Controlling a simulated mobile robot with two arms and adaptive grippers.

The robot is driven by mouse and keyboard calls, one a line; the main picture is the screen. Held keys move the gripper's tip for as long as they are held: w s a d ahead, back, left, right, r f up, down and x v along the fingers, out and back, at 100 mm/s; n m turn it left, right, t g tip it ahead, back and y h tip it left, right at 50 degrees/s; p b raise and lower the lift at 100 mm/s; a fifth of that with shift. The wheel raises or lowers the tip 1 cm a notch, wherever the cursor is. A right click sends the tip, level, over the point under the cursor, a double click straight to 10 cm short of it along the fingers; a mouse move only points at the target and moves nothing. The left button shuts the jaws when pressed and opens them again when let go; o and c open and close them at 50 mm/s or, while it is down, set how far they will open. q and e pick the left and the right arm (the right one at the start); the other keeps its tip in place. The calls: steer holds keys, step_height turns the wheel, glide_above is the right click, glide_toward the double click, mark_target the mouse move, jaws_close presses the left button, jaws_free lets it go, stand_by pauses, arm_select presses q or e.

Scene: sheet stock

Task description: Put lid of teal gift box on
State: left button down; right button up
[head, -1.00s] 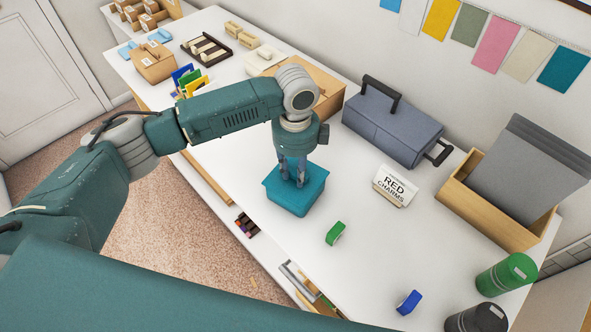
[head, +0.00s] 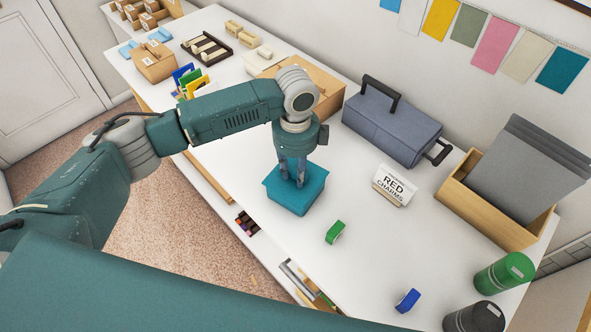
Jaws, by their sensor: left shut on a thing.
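The teal gift box (head: 292,201) stands on the white table near its front edge, with the teal lid (head: 312,182) at its top. My left gripper (head: 293,178) points straight down over the middle of the lid, its fingers shut on the lid. The lid looks level and appears to sit on the box, but I cannot tell whether it is fully seated. The fingertips and the part of the lid they grip are partly hidden. My right gripper is not in view.
A green tape dispenser (head: 335,232) and a blue one (head: 407,300) lie to the right. An open drawer (head: 306,284) is below the table's front edge.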

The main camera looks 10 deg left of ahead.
arm_select(q)
steer(key=shift+f, duration=0.15)
stand_by(0.6)
steer(key=c, duration=1.3)
jaws_free()
steer(key=shift+o, duration=0.5)
steer(key=o, duration=0.4)
